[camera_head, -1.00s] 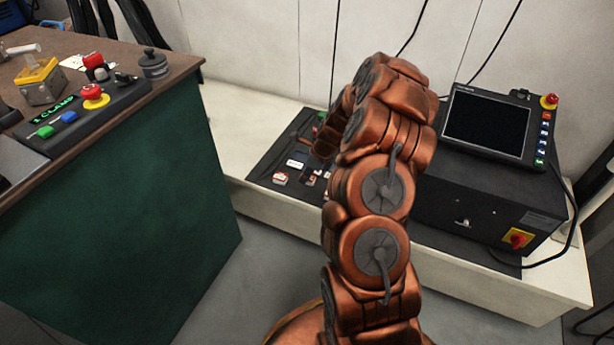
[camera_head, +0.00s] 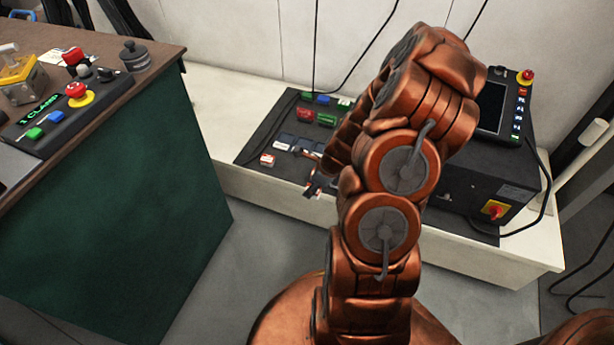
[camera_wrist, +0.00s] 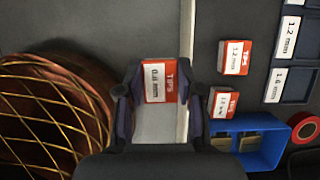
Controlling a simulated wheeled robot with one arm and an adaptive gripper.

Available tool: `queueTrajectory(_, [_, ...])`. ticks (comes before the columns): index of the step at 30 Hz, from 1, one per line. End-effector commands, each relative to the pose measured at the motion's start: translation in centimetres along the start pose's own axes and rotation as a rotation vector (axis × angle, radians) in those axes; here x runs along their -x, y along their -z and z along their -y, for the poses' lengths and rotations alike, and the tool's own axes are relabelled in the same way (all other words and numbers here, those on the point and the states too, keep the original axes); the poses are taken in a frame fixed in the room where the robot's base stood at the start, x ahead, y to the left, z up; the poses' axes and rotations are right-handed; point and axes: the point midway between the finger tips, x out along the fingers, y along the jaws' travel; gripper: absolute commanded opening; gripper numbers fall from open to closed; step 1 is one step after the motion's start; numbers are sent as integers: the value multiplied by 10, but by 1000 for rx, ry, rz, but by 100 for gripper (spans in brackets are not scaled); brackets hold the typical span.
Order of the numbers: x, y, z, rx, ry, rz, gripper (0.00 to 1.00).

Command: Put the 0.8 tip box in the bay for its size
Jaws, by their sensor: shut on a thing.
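The 0.8 tip box (camera_wrist: 153,82), white and red with a "0.8 mm TIPS" label, sits between the fingers of my gripper (camera_wrist: 160,100) in the wrist view. My gripper is shut on it and holds it at the bench's pale front edge, beyond the dark mat. In the head view my gripper (camera_head: 313,186) is small and partly hidden by my arm. Dark blue bays with white size labels stand on the mat. The 1.2 mm bay (camera_wrist: 312,38) and 1.6 mm bay (camera_wrist: 298,87) show at the right of the wrist view. No 0.8 label is readable on a bay.
Two other tip boxes, one marked 1.2 mm (camera_wrist: 235,58) and one hard to read (camera_wrist: 223,103), lie on the mat. A blue bin (camera_wrist: 270,147) and a red roll (camera_wrist: 304,128) are nearby. A black machine (camera_head: 470,195) stands right; a green-sided table (camera_head: 120,210) stands left.

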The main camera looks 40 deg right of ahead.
Motion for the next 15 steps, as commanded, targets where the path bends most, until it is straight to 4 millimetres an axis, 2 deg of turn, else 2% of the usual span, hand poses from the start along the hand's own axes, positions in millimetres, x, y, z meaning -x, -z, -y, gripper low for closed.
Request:
queueTrajectory(9, [3,5,-7,0,0,0,0])
queueTrajectory(15, [4,3,1,32,-12,0,0])
